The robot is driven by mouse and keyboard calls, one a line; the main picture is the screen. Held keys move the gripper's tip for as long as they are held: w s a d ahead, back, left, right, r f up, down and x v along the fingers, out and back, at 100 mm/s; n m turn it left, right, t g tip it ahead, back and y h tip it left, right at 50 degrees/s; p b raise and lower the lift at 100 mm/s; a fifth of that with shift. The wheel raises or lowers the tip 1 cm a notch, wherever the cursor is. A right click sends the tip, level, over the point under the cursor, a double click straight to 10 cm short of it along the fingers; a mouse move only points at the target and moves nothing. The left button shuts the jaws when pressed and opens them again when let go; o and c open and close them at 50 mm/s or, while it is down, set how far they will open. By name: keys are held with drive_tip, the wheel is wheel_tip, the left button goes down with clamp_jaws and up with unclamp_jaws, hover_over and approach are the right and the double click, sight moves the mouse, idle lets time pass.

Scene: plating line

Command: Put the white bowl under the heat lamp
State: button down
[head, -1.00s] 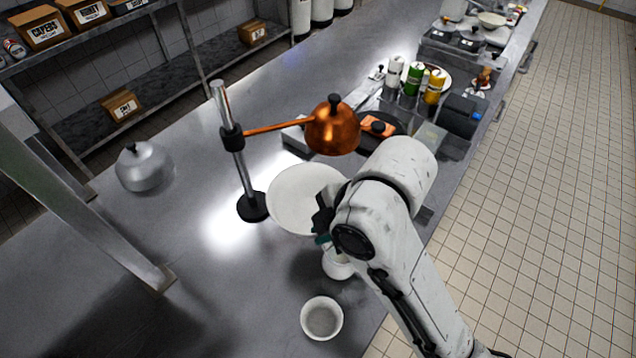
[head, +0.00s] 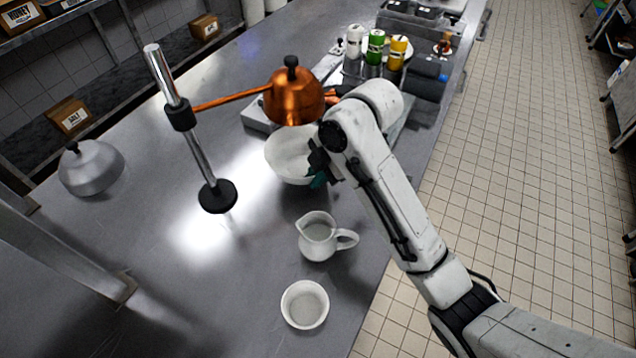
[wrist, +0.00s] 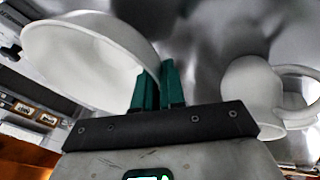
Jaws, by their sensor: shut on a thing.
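The white bowl (head: 288,158) is tilted and held by its rim in my gripper (head: 318,178). In the wrist view the bowl (wrist: 85,62) hangs at the left of my teal fingers (wrist: 160,88), which are shut on its rim. The copper heat lamp (head: 294,98) hangs on an arm from a steel post with a black round base (head: 217,196). In the head view the bowl shows just below the lamp's shade; its exact height above the counter is hard to tell. The bowl's right edge is hidden by my gripper.
A white jug (head: 318,240) and a small white ramekin (head: 304,304) stand on the steel counter (head: 200,290) nearer me. A silver dome (head: 90,168) stands at left. Squeeze bottles (head: 375,48) stand behind the lamp.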

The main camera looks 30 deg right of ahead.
drive_tip(key=shift+w+d+f, duration=0.1)
drive_tip(key=shift+d+f, duration=0.05)
drive_tip(key=shift+f, duration=1.55)
drive_tip(key=shift+f, duration=0.1)
drive_tip(key=c, duration=1.2)
unclamp_jaws()
drive_tip(key=p+v, duration=0.3)
drive_tip(key=v, duration=0.9)
